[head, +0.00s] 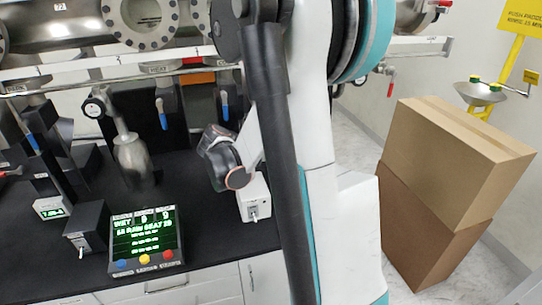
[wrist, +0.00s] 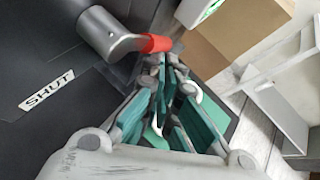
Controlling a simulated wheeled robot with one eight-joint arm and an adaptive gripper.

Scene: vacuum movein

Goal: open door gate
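In the wrist view, a grey metal lever handle with a red end (wrist: 157,43) juts out from a dark panel (wrist: 35,60). A white label reading "SHUT" (wrist: 47,89) is on that panel. My gripper (wrist: 169,72), with teal finger pads, points at the red end. Its fingertips are close together right beside the red end; whether they touch or hold it I cannot tell. In the head view, my white and teal arm covers the middle, and I cannot make out the gripper or the lever there.
A steel chamber with a bolted round port (head: 145,20) runs along the top left. A black bench (head: 200,225) carries a green-lit display (head: 145,240), a bottle (head: 132,158) and small boxes. Stacked cardboard boxes (head: 455,160) and a yellow-posted basin (head: 480,93) stand at right.

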